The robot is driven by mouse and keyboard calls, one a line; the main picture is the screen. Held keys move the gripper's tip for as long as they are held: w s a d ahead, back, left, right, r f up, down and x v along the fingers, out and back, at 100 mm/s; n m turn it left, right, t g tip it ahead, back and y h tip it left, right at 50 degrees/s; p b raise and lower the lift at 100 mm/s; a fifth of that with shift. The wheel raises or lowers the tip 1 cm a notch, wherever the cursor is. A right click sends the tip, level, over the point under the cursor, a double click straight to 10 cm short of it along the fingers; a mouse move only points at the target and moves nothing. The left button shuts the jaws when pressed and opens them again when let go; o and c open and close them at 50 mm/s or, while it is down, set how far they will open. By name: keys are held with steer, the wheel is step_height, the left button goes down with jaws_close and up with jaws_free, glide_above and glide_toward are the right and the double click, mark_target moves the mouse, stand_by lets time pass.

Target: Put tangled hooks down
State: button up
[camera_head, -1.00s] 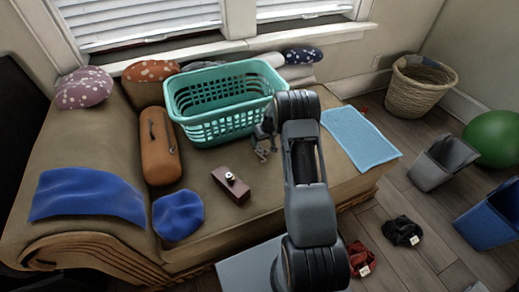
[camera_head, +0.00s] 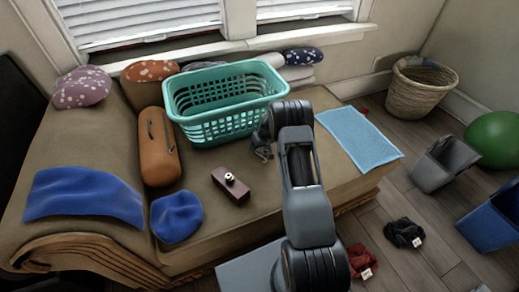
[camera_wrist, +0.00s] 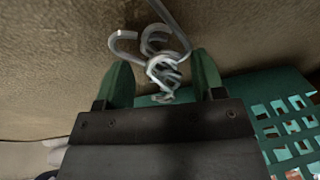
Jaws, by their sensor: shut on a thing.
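The tangled hooks (camera_wrist: 158,55) are curved grey metal pieces between the two green fingertips of my gripper (camera_wrist: 160,82) in the wrist view. My gripper is shut on them, with the hooks sticking out past the fingertips close over the brown couch surface. In the head view the hooks (camera_head: 263,152) show as a small dark shape beside my gripper (camera_head: 262,142), just right of the teal basket. My arm hides part of them, and whether they touch the couch I cannot tell.
The teal laundry basket (camera_head: 226,131) stands right beside my gripper. A dark box (camera_head: 231,190), an orange case (camera_head: 158,150) and blue cloths (camera_head: 84,196) lie on the couch (camera_head: 105,135). A light blue towel (camera_head: 358,138) lies right of my arm. Bare couch surrounds the dark box.

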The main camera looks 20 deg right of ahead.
steer(key=shift+c, duration=1.4)
steer(key=shift+r, duration=0.15)
